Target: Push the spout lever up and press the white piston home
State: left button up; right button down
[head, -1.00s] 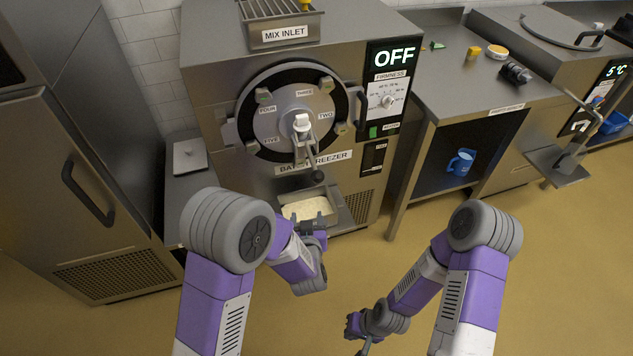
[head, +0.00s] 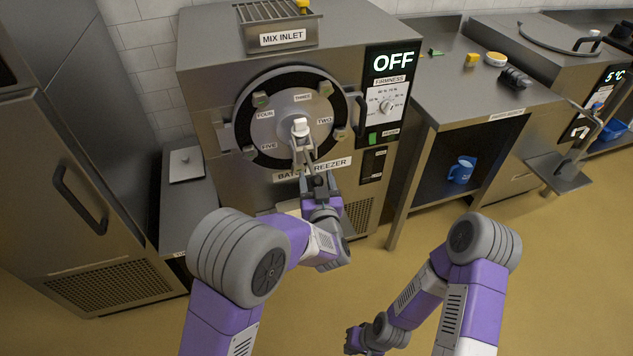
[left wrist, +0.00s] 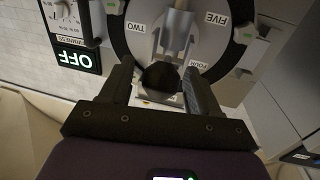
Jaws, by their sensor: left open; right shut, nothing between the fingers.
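The white piston (head: 300,128) stands out at the middle of the batch freezer's round door, above the grey spout bracket (head: 304,155). The spout lever runs down from the bracket to a dark round knob. In the left wrist view this knob (left wrist: 160,76) appears between my left gripper's spread fingers; I cannot tell whether they touch it. In the head view my left gripper (head: 317,182) is just below the spout and covers much of the lever's lower end. It is open. My right gripper (head: 352,338) is shut and empty, low over the floor, away from the machine.
The batch freezer (head: 220,90) reads OFF. A pan (head: 288,207) below the spout is mostly hidden by my left arm. The floor in front is clear.

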pick_arm(q)
grip_shut()
dwell(0.3)
